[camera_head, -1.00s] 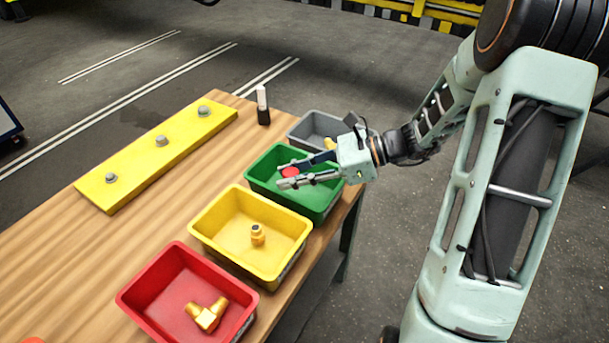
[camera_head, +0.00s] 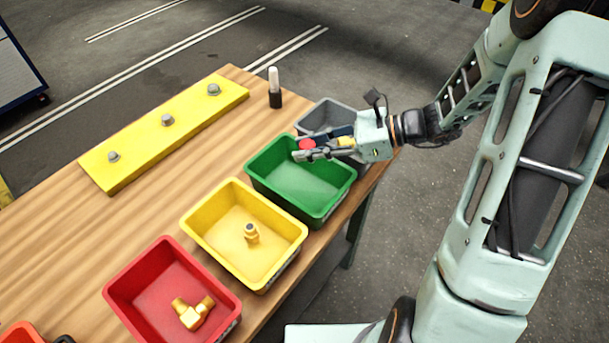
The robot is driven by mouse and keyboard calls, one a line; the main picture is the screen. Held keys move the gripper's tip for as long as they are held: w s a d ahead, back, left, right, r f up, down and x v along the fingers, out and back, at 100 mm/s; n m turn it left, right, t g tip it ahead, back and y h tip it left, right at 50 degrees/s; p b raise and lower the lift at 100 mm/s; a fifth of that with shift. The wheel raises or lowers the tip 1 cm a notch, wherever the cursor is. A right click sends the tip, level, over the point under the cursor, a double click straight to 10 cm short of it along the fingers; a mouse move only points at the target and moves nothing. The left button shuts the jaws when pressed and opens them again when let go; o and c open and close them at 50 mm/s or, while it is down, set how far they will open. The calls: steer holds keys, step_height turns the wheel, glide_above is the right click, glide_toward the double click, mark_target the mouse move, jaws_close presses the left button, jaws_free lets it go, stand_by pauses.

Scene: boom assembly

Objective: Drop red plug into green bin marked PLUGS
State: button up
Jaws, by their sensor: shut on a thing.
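The red plug (camera_head: 307,144) is held between the finger ends of my gripper (camera_head: 303,150), which is shut on it. The gripper reaches in from the right, its fingers pointing left. In the picture, the plug and fingers overlap the far rim of the green bin (camera_head: 325,213), close to the grey bin. Their height above the bin is hard to judge. The green bin's visible floor looks empty, and no marking can be read on it.
A marker-like bottle (camera_head: 275,89) and yellow bar (camera_head: 140,147) stand behind.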

steer(key=shift+f+b, duration=2.65)
steer(key=shift+f, duration=0.4)
steer(key=o, duration=0.9)
steer(key=v, duration=1.2)
steer(key=shift+d, duration=0.1)
